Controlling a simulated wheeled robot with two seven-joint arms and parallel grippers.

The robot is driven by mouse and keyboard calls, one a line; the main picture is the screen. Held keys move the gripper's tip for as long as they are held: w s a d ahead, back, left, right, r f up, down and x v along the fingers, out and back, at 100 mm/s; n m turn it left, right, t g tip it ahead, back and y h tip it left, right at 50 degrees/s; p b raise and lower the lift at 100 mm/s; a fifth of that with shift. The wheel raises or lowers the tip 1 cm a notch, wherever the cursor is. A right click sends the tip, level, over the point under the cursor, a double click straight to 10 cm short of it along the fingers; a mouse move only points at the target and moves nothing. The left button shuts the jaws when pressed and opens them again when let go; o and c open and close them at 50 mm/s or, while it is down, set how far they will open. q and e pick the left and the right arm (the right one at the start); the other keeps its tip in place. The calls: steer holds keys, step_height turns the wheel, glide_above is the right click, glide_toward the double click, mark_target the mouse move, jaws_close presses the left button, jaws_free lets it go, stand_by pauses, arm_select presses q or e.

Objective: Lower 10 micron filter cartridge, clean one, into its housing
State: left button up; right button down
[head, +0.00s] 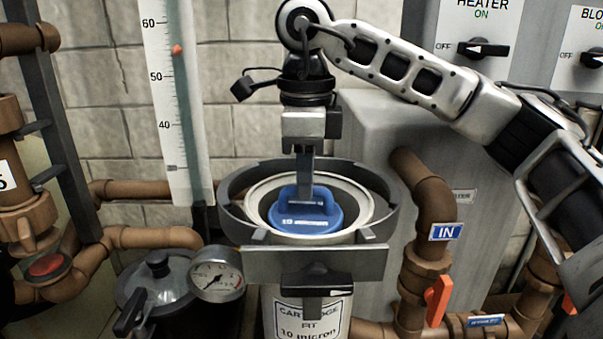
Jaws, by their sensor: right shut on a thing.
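The blue top of the 10 micron cartridge (313,219) shows inside the open mouth of the housing (282,315). Its label reads 10 micron. The housing is a pale cylinder with a label that reads cartridge fit 10 micron. My right gripper (304,187) points straight down and is shut on the raised blue handle of the cartridge. The cartridge's body is hidden below the rim, so I cannot tell how deep it sits. My left gripper is not in view.
A grey ring collar (389,212) surrounds the housing mouth. A pressure gauge (215,274) and a dark lidded pot (158,287) stand at the left. Brown pipes with an orange valve handle (438,300) and an IN label rise at the right. A scale board (180,100) stands behind.

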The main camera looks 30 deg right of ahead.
mark_target(311, 205)
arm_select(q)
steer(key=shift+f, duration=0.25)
arm_select(e)
steer(key=shift+d+f, duration=0.2)
steer(key=shift+f, duration=0.2)
steer(key=shift+w+f, duration=0.1)
steer(key=shift+f, duration=0.15)
steer(key=shift+w+d+f+b, duration=0.15)
steer(key=shift+w+f+b, duration=0.05)
steer(key=shift+f+b, duration=0.2)
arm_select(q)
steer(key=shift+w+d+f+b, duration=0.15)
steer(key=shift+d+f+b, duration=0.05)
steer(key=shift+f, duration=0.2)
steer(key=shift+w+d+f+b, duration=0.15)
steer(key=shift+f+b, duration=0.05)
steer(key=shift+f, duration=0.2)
arm_select(e)
steer(key=shift+w+d+f, duration=0.55)
steer(key=shift+d+f, duration=0.05)
steer(key=shift+f, duration=0.2)
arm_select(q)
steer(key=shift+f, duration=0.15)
arm_select(e)
steer(key=shift+f, duration=0.3)
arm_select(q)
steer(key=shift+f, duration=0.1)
arm_select(e)
steer(key=shift+f, duration=0.1)
